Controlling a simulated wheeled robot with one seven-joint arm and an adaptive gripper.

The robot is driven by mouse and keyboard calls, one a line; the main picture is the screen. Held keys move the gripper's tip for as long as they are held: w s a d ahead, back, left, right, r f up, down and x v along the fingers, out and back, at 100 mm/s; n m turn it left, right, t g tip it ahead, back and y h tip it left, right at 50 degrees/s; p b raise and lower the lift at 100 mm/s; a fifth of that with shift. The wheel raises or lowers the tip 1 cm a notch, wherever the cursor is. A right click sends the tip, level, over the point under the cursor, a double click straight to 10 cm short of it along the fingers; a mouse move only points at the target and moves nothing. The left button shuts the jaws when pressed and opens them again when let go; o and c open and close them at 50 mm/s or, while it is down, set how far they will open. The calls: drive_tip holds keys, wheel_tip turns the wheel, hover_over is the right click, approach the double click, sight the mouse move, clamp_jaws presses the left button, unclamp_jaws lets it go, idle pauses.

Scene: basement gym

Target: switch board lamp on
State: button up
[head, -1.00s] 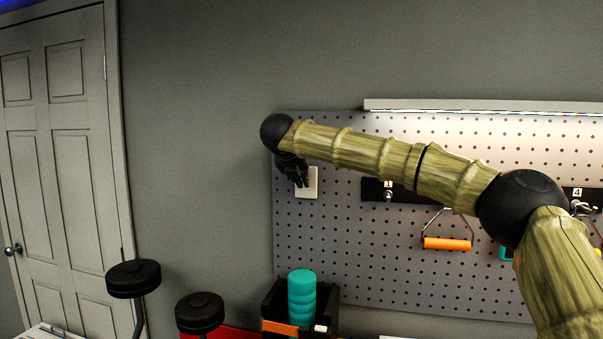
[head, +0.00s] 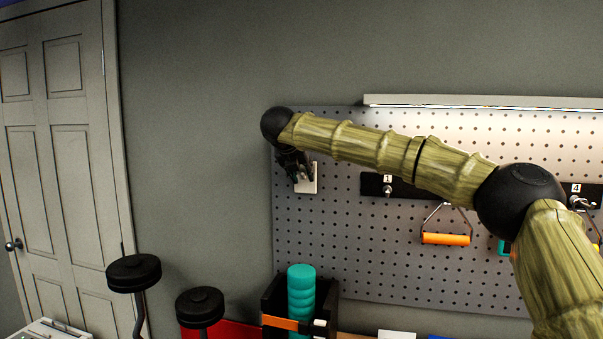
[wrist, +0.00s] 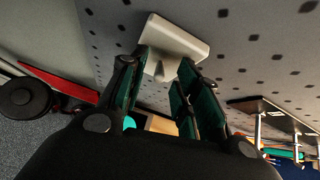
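The board lamp (head: 480,103) is a long pale bar along the top of the pegboard. Its underside shows a bright strip, and the board just below it is brightly lit. A white switch plate (head: 311,183) sits at the pegboard's upper left; it also shows in the wrist view (wrist: 185,38). My gripper (head: 303,177) is in front of the plate and hides part of it. In the wrist view my gripper's dark fingers (wrist: 165,62) stand apart with the switch's lower part between their tips. I cannot tell whether they touch it. Nothing is held.
The grey pegboard (head: 340,260) carries a dark hook rail (head: 373,186) and an orange-handled grip (head: 446,239) to the right. Below are a black bin (head: 270,300) with a teal roller (head: 301,285) and black round-topped posts (head: 133,273). The wall left of the board is clear.

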drive_tip(key=shift+r, duration=0.1)
drive_tip(key=v, duration=1.1)
drive_tip(key=shift+s+r, duration=0.2)
drive_tip(key=shift+s, duration=0.15)
drive_tip(key=shift+a, duration=0.1)
